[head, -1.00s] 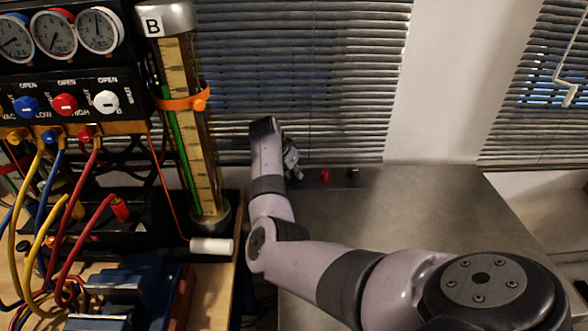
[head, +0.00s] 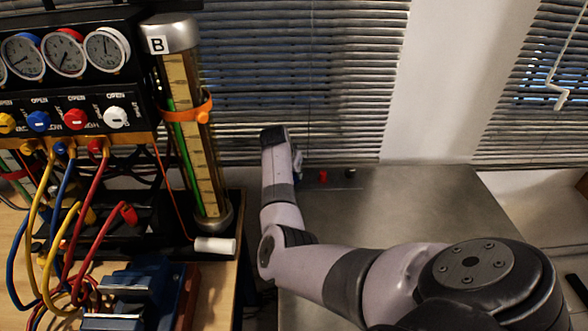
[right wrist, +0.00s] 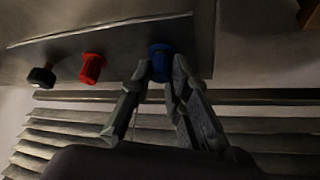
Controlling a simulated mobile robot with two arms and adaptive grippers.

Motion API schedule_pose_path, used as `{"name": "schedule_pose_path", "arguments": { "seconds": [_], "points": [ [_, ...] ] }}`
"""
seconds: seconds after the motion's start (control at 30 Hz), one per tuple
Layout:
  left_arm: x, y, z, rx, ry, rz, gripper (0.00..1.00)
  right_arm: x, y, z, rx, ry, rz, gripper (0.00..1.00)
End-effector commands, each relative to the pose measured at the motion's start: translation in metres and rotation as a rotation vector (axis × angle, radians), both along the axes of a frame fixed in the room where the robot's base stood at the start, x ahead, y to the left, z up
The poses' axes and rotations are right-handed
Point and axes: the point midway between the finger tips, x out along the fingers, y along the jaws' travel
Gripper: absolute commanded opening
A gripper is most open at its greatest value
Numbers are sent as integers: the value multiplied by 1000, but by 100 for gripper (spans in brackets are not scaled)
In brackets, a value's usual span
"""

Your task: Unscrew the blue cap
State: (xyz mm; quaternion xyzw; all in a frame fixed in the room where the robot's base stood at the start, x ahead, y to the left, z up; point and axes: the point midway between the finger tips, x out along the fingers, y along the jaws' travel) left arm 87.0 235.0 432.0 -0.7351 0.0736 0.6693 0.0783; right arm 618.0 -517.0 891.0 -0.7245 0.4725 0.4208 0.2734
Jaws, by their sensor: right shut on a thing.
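In the right wrist view the blue cap (right wrist: 160,54) stands at the right end of a row on a grey surface, next to a red cap (right wrist: 92,67). My right gripper (right wrist: 158,74) is shut on the blue cap, with a finger on either side of it. In the head view the gripper (head: 298,163) is mostly hidden behind my right arm, at the back of the grey table (head: 400,210); the blue cap cannot be made out clearly there. The red cap (head: 323,176) shows just right of it. My left gripper is not in view.
A black knob (right wrist: 41,77) stands beyond the red cap. Window blinds (head: 310,80) rise close behind the table. To the left are a gauge rig (head: 75,55) with hoses and a tall tube marked B (head: 190,120). The table's right side is clear.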

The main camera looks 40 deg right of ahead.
Motion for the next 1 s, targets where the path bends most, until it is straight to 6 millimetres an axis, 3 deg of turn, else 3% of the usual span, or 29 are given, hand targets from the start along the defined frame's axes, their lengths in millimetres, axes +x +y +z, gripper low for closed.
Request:
{"name": "schedule_pose_path", "arguments": {
  "seconds": [0.33, 1.0],
  "points": [
    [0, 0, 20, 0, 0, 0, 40, 3, 1, 5, -1, -8, 98, 0],
    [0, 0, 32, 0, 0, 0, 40, 4, 1, 6, -2, -11, 167, 0]
  ]
}}
